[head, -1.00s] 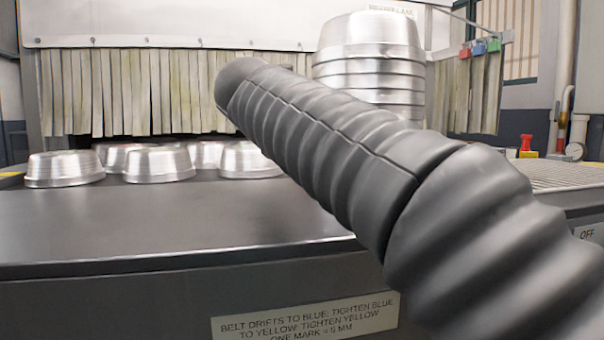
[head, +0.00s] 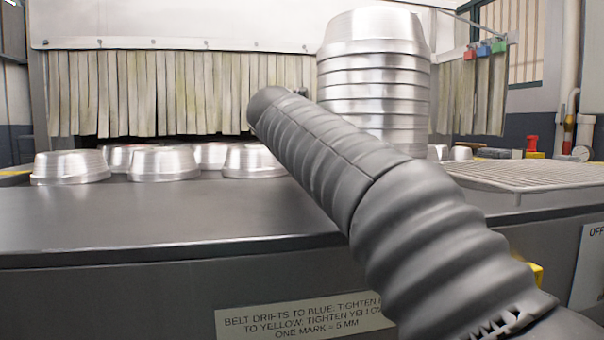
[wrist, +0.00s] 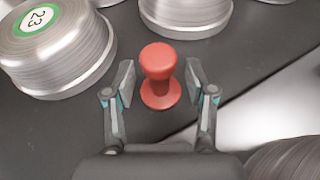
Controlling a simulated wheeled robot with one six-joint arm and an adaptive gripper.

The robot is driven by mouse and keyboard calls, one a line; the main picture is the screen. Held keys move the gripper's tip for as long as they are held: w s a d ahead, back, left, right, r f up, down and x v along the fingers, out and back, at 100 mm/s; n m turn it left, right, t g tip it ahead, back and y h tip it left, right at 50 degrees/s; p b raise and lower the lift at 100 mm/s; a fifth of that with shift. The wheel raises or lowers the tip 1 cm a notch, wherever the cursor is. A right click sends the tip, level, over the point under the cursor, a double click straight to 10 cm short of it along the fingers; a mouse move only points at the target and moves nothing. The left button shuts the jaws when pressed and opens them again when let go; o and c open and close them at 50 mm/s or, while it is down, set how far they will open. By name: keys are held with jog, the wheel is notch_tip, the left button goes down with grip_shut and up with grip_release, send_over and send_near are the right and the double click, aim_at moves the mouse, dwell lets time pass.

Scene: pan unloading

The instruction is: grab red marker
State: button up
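The red marker (wrist: 160,77) is a small red knob-shaped piece with a round top and a wider round foot, standing on the dark surface in the wrist view. My gripper (wrist: 159,82) is open, with one finger on each side of the marker and a visible gap on both sides. The marker is not visible in the head view. There my dark ribbed arm crosses the picture from lower right toward the pans, and my gripper is hidden.
Upturned metal pans (head: 165,163) stand on the dark belt (head: 150,220). In the wrist view, a pan with a green-ringed label (wrist: 62,45) is close on the left and another pan (wrist: 187,16) is just beyond. A tall pan stack (head: 373,85) and wire grating (head: 530,173) are to the right.

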grip_shut()
jog(key=shift+r, duration=0.2)
